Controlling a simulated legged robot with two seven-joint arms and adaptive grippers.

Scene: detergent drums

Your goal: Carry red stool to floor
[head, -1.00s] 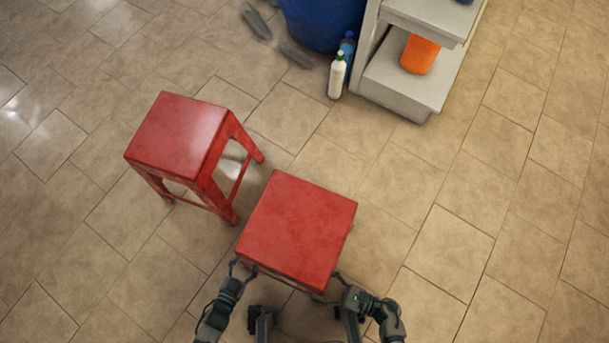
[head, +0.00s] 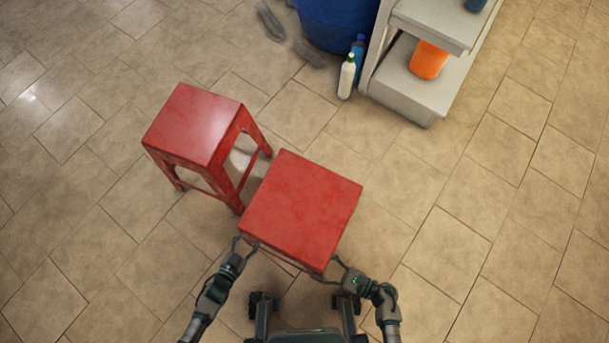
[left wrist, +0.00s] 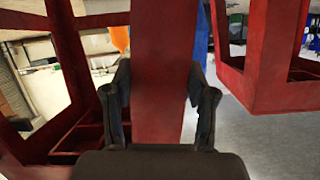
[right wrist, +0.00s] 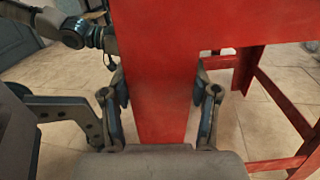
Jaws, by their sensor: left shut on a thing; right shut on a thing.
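Two red stools are in the head view. The nearer red stool (head: 302,209) is in front of me, its square seat facing up and its legs mostly hidden under it. My left gripper (head: 241,247) is shut on its near left leg, which stands between the fingers in the left wrist view (left wrist: 163,85). My right gripper (head: 335,267) is shut on its near right leg, also between the fingers in the right wrist view (right wrist: 158,80). I cannot tell how high its feet are above the floor.
The other red stool (head: 195,125) stands upright close by on the left. A blue drum (head: 338,22), a white bottle (head: 346,76) and a grey shelf (head: 405,92) with an orange container (head: 428,60) are at the back. The tiled floor (head: 480,220) is clear on the right.

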